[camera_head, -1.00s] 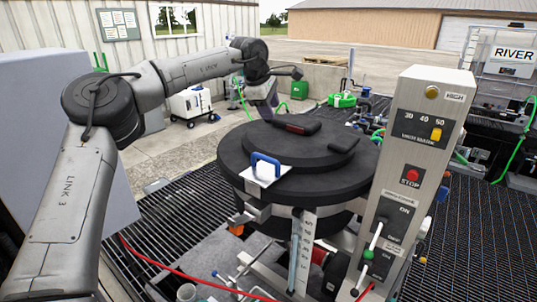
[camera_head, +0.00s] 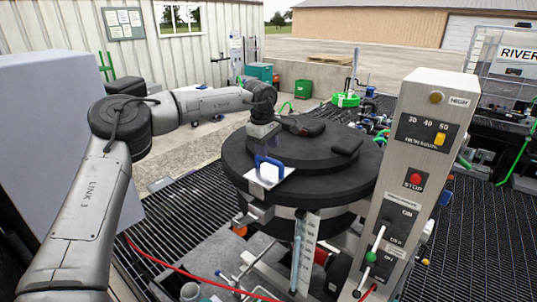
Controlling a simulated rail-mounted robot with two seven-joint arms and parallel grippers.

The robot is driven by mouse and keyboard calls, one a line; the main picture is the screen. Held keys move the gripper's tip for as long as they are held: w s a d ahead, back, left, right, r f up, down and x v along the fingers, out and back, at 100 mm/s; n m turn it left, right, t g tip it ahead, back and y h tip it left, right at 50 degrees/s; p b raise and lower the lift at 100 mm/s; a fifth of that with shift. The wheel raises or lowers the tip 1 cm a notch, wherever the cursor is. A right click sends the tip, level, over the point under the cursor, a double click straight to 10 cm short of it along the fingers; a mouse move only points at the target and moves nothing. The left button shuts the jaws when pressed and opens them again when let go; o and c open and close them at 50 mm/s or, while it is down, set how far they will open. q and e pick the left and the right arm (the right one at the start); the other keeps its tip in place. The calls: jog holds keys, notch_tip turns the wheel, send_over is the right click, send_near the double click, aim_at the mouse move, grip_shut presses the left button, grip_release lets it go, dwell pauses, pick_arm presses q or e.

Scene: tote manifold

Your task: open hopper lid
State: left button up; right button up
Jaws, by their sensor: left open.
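The hopper has a round black lid (camera_head: 315,178) lying flat on top, so it looks closed. A blue loop handle (camera_head: 270,172) on a white plate stands at the lid's front left edge. My left gripper (camera_head: 268,153) points down just behind and above the blue handle. Its jaws are open, and I cannot tell whether they touch the handle. My right gripper is not in view.
A grey control panel (camera_head: 410,175) with a red stop button and levers stands close on the right of the hopper. A red hose (camera_head: 185,270) crosses the grating at front left. A grey box (camera_head: 50,130) stands at far left.

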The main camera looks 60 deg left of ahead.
aim_at(269, 159)
pick_arm(q)
jog(key=shift+w+a+f+p, duration=0.1)
jog(key=shift+w+f+p, duration=0.1)
jog(key=shift+f, duration=0.75)
jog(key=shift+w+f+p, duration=0.1)
jog(key=shift+w+f, duration=0.05)
jog(key=shift+f, duration=0.8)
grip_shut()
